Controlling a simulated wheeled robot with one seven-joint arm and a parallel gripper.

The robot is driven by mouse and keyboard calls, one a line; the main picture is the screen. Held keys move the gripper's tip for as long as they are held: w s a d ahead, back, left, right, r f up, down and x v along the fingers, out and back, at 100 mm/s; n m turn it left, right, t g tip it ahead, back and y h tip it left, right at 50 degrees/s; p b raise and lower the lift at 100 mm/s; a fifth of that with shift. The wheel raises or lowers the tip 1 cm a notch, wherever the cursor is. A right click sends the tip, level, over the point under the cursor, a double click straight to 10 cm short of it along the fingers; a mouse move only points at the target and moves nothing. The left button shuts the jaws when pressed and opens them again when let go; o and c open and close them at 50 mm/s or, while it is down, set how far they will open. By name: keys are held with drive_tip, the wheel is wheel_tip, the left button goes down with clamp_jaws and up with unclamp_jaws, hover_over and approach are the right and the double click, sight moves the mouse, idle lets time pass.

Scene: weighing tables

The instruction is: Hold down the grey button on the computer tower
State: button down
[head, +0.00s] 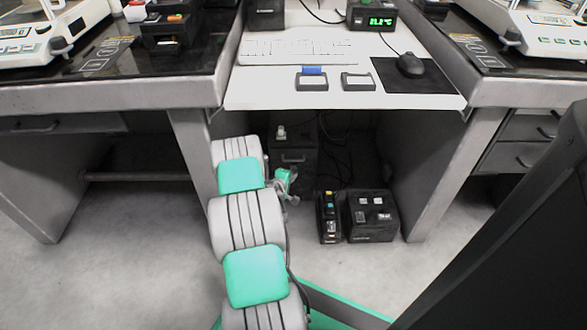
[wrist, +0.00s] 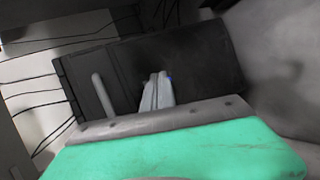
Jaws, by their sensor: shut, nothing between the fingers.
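The dark computer tower (head: 296,158) stands under the middle desk, partly hidden behind my arm. In the wrist view its dark front (wrist: 205,62) fills the middle of the picture, tilted, with a pale handle-like bar (wrist: 102,95) on it. My gripper (wrist: 157,76) is shut and empty, its fingertips over the tower's front. A small blue spot shows just beside the tips. I cannot make out the grey button; the fingers may hide it. I cannot tell whether the tips touch the front. In the head view the fingertips are hidden.
A black box with coloured parts (head: 328,228) and a wider box with pale switches (head: 371,228) stand on the floor right of the tower. The white desktop (head: 250,92) is above, grey side panels (head: 440,185) flank the space, and cables hang behind.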

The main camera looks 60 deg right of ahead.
drive_tip(key=shift+w+d+f, duration=0.1)
idle(0.3)
drive_tip(key=shift+w+d+b, duration=0.1)
drive_tip(key=shift+d+b, duration=0.2)
drive_tip(key=shift+b, duration=0.05)
drive_tip(key=shift+w+d+b, duration=0.2)
drive_tip(key=shift+d+b, duration=0.1)
idle(2.0)
drive_tip(key=shift+a, duration=0.1)
idle(1.4)
drive_tip(key=shift+s+a+p, duration=0.35)
drive_tip(key=shift+s+a, duration=0.05)
drive_tip(key=shift+a, duration=0.2)
drive_tip(key=shift+s+a+p, duration=0.3)
drive_tip(key=shift+s+a, duration=0.05)
drive_tip(key=shift+a, duration=0.4)
drive_tip(key=shift+s+a+p, duration=0.3)
drive_tip(key=shift+s+a, duration=0.1)
drive_tip(key=shift+a, duration=0.35)
drive_tip(key=shift+s+a+p, duration=0.3)
drive_tip(key=shift+s+a, duration=0.05)
drive_tip(key=shift+a, duration=0.4)
